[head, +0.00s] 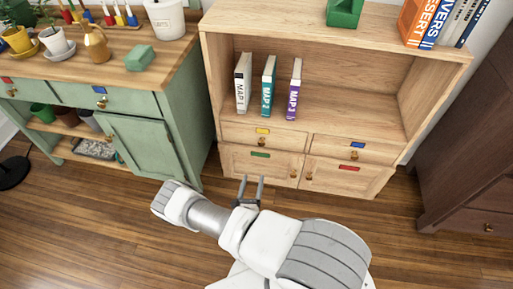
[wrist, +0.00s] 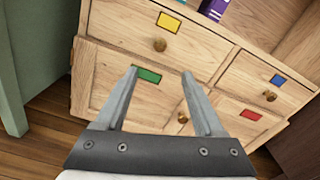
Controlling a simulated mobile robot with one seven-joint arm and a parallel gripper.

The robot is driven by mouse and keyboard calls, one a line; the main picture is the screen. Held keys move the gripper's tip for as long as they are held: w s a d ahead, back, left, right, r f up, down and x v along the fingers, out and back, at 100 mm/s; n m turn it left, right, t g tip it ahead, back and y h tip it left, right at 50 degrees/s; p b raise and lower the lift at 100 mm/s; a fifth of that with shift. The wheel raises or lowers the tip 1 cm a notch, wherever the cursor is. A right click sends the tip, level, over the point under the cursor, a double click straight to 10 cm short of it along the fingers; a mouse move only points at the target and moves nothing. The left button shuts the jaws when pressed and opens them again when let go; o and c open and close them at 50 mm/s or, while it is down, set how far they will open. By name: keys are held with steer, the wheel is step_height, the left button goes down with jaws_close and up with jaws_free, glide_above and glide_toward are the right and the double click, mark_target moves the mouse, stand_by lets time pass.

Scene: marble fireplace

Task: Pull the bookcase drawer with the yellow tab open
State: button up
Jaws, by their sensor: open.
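The bookcase drawer with the yellow tab (head: 262,131) is the upper left drawer of the wooden bookcase. It looks shut. Its yellow tab (wrist: 169,22) and round brass knob (wrist: 160,45) show in the wrist view, above and beyond my fingertips. My gripper (head: 251,181) is open and empty, in front of the bookcase's lower left door. In the wrist view my gripper (wrist: 160,72) has its fingers spread either side of the green tab (wrist: 148,75) below the yellow-tab drawer. I see no contact with the knob.
Beside it is a drawer with a blue tab (head: 357,145), and below that a red-tab door (head: 348,168). Books (head: 268,86) stand on the shelf above. A green cabinet (head: 150,140) stands close on the left, a dark brown cabinet (head: 470,150) on the right. Wooden floor lies in front.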

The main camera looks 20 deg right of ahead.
mark_target(261, 145)
steer(key=b+x, duration=0.4)
steer(key=x, duration=1.2)
steer(key=shift+d+f, duration=0.1)
steer(key=shift+d, duration=0.05)
steer(key=shift+w+d, duration=0.25)
steer(key=shift+w, duration=0.25)
jaws_close()
stand_by(0.4)
